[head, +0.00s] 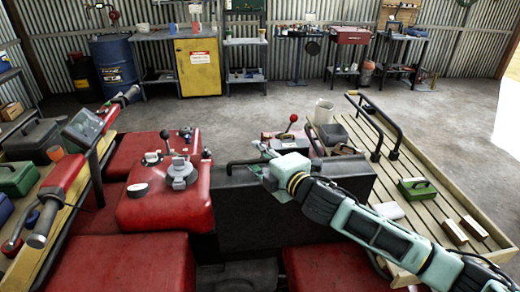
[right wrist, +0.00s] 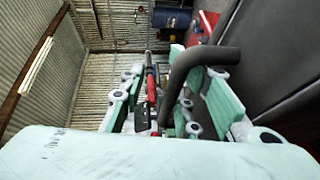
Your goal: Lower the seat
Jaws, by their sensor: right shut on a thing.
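The black seat (head: 262,215) stands as a dark upright panel in the middle of the red quad in the head view. A thin black bar handle (head: 238,162) sticks out at its upper edge. My right gripper (head: 268,172) is at this handle, with its arm reaching in from the lower right. In the right wrist view the bent black handle (right wrist: 205,56) passes between my pale green fingers, which are shut on it. The dark face of the seat (right wrist: 280,70) fills the right side there. The fingertips are partly hidden in the head view. My left gripper is not in view.
A red tank (head: 150,210) with a metal cap lies left of the seat. Handlebars (head: 75,170) rise at the left. A slatted wooden rack (head: 420,205) at the right holds a green box (head: 417,188) and wooden blocks. Open concrete floor lies beyond.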

